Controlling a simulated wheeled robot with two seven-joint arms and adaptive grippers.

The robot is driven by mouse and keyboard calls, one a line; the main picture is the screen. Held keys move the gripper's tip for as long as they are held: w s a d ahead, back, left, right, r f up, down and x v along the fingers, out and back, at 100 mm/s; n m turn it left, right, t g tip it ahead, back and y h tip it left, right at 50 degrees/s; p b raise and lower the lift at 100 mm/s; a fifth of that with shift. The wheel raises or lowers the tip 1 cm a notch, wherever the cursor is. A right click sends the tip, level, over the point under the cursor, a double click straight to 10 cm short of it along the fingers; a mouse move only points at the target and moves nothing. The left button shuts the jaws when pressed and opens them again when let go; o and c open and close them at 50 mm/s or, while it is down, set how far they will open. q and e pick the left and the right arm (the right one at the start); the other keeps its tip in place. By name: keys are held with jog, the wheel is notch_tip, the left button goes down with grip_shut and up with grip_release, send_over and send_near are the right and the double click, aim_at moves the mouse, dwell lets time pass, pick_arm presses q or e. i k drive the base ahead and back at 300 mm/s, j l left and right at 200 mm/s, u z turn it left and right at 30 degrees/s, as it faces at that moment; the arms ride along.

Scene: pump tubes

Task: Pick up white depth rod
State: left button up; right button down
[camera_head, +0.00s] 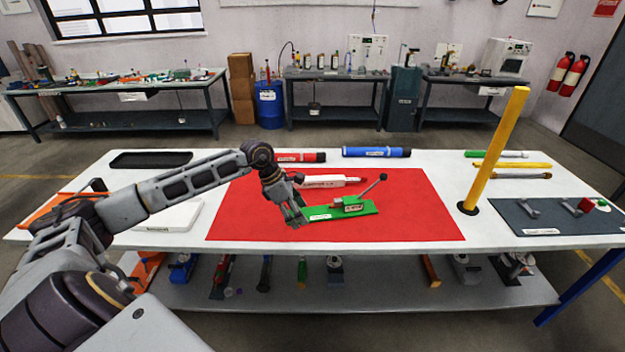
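A white rod-like piece (332,181) with a label lies on the red mat (240,210), behind a green plate (365,208). Its left end is partly hidden by my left arm. It is the only white rod I can make out, and its label is too small to read surely. The green plate carries a small fixture and a tilted grey lever with a dark knob. My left gripper (294,217) points down at the plate's left end, in front of and left of the white piece. Its fingers are too small to judge, and any contact with the plate is unclear. My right gripper is not in view.
A red tube (300,157) and a blue tube (376,152) lie behind the mat. A tall yellow post (497,145) stands to the right, beside a dark grey panel (550,226). A black tray (150,160) sits back left. The mat's right part is clear.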

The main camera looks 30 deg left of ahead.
aim_at(339, 181)
jog(key=i+j, duration=0.9)
jog(key=i, duration=0.05)
